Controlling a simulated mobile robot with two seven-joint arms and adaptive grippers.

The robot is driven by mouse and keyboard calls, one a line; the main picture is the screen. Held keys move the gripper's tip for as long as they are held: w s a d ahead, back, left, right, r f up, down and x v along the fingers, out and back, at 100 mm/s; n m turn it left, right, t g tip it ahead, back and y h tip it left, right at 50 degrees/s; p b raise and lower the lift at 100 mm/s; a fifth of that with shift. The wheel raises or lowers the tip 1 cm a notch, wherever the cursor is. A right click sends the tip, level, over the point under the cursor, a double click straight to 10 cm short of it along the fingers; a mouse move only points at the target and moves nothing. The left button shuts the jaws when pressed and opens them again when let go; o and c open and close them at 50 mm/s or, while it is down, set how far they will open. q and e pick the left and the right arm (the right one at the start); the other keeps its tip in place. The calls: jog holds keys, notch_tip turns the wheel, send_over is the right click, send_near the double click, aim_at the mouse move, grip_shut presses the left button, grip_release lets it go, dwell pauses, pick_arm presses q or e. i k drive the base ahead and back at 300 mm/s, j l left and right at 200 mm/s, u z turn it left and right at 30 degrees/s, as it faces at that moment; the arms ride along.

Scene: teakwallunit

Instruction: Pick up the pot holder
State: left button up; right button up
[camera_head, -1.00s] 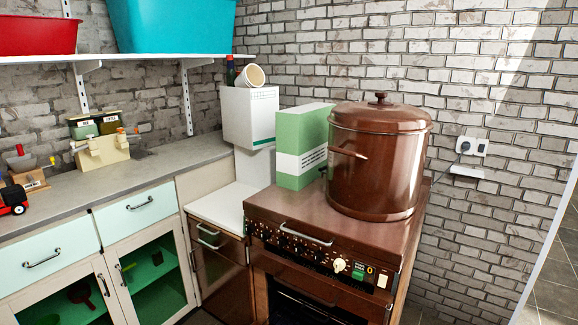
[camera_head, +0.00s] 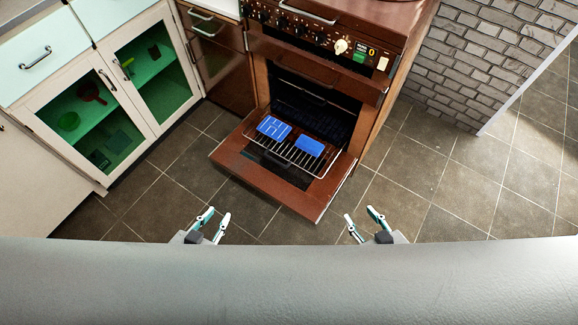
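Two flat blue items lie on the wire rack (camera_head: 291,152) of the open oven. One blue item (camera_head: 273,128) at the left has pale lines across it, and one plain blue item (camera_head: 310,146) lies to its right. I cannot tell for sure which of them is the pot holder. My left gripper (camera_head: 218,212) is open and empty, in front of and below the oven door in the picture. My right gripper (camera_head: 360,212) is open and empty, to the right of the door's front corner. Neither gripper touches anything.
The brown oven door (camera_head: 265,180) is folded down and juts out over the tiled floor (camera_head: 430,180). A pale cabinet (camera_head: 130,80) with glass doors stands at the left. A brick wall (camera_head: 470,70) is at the right. Floor around the door is clear.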

aim_at(272, 128)
jog(key=i+j+z, duration=0.1)
jog(key=z, duration=0.35)
jog(key=i+j+z, duration=0.2)
jog(key=z, duration=0.25)
jog(key=i+j+z, duration=0.1)
jog(key=j+z, duration=0.15)
jog(key=z, duration=0.15)
